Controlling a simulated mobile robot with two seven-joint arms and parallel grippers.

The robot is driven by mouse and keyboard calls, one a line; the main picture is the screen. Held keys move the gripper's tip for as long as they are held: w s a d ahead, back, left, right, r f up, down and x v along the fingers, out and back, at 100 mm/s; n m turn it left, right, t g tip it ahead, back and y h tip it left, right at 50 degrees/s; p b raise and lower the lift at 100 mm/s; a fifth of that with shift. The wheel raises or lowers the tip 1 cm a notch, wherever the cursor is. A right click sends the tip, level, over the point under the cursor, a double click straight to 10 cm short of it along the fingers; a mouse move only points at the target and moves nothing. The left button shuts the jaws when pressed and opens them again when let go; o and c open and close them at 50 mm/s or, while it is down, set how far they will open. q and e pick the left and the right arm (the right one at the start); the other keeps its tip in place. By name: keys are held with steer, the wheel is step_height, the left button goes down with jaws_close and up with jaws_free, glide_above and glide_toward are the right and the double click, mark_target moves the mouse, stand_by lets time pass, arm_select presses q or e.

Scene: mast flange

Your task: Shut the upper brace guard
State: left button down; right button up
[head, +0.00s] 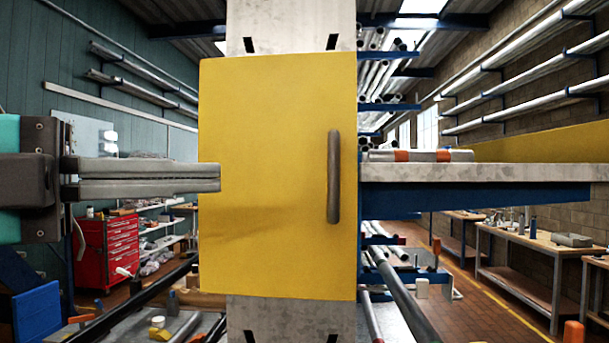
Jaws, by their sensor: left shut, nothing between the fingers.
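The yellow guard (265,190) is a flat rectangular panel in front of the grey mast (275,322). It has a dark upright bar handle (334,178) near its right edge. The panel looks nearly square to me; I cannot tell whether it is fully closed or latched. My left gripper (216,178) comes in from the left with its fingers together and empty. Its tips overlap the guard's left edge in the picture, at about handle height. Whether they touch the panel is unclear. My right gripper is out of view.
A grey horizontal beam (480,173) with a blue underside runs right from behind the guard, with a grey and orange cylinder (418,156) on it. A red tool chest (107,248) and workbenches (540,250) stand farther back. Pipes lie low in front.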

mark_target(330, 173)
arm_select(q)
steer(key=p+x, duration=0.1)
steer(key=x, duration=0.3)
steer(key=w+a+p+x, duration=0.1)
steer(key=p+x, duration=0.1)
steer(key=x, duration=0.2)
steer(key=w+p+x, duration=0.1)
steer(key=x, duration=0.3)
steer(key=shift+w+d+p, duration=0.2)
steer(key=shift+w+p, duration=0.05)
steer(key=shift+p, duration=0.05)
steer(key=shift+w+d+r, duration=0.1)
steer(key=shift+w+d, duration=0.05)
steer(key=shift+w, duration=0.65)
